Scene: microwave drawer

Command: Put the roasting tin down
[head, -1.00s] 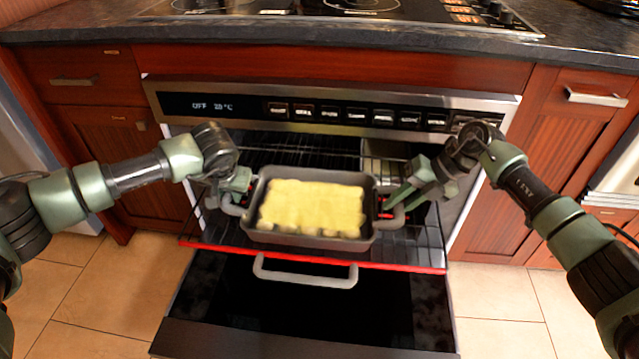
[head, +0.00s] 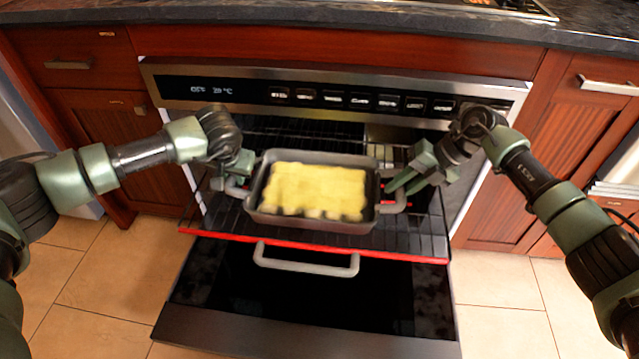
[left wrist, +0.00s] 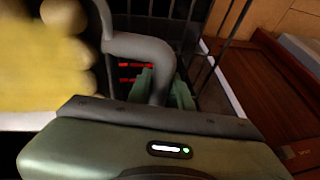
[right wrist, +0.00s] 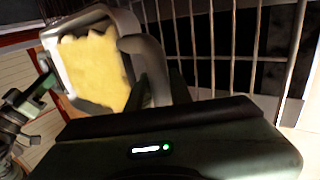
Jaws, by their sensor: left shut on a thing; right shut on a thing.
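The grey roasting tin (head: 315,224), filled with yellow food (head: 316,190), is over the pulled-out oven rack (head: 415,240). I cannot tell if its base touches the rack. My left gripper (head: 238,180) is shut on the tin's left handle; that handle (left wrist: 150,48) runs between the fingers in the left wrist view. My right gripper (head: 393,185) is at the right handle (head: 397,203) and shut on it. In the right wrist view the handle (right wrist: 145,50) passes by the fingers. The tin looks nearly level.
The oven door (head: 310,300) is folded down below the rack, with its grey handle (head: 305,262) in front. The rack has a red front edge (head: 330,252). The control panel (head: 335,92) and countertop (head: 320,28) are above. Wooden cabinets (head: 110,150) stand either side.

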